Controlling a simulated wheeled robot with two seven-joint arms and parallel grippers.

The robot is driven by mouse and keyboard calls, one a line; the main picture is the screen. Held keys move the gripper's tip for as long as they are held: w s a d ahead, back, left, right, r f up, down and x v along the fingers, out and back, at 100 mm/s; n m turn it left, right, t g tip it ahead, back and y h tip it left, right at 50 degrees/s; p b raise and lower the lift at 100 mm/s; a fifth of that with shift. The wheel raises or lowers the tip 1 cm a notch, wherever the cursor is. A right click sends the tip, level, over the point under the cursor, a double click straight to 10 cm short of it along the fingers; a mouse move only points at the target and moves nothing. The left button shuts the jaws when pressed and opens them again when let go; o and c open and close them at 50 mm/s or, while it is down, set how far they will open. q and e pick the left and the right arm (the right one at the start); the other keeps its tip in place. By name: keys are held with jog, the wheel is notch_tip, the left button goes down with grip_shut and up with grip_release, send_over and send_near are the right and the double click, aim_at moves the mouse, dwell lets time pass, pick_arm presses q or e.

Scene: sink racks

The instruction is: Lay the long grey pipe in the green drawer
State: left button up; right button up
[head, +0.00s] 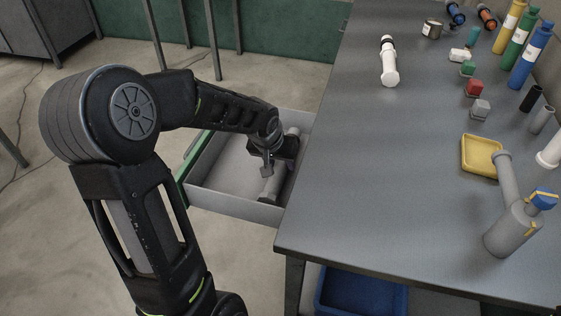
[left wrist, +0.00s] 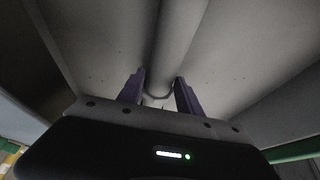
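The long grey pipe (head: 270,190) lies inside the green-fronted drawer (head: 236,205), along its right side. Its middle is hidden by my left gripper (head: 279,160), which is down in the drawer over it. In the left wrist view the pipe (left wrist: 178,40) runs up from between the two fingers of the gripper (left wrist: 159,88). The fingers stand apart, one on each side of the pipe, and look a little wider than it. The drawer's pale floor (left wrist: 100,40) shows around them. My right gripper is in neither view.
The grey worktop (head: 350,190) borders the drawer on the right. A blue bin (head: 360,292) is below. The drawer's left part is empty.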

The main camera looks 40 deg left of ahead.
pick_arm(q)
jog(key=shift+o, duration=1.3)
jog(key=shift+r, duration=0.4)
jog(key=p+v, duration=0.1)
jog(key=v, duration=1)
jog(key=shift+s+r, duration=0.15)
jog(key=shift+r, duration=0.1)
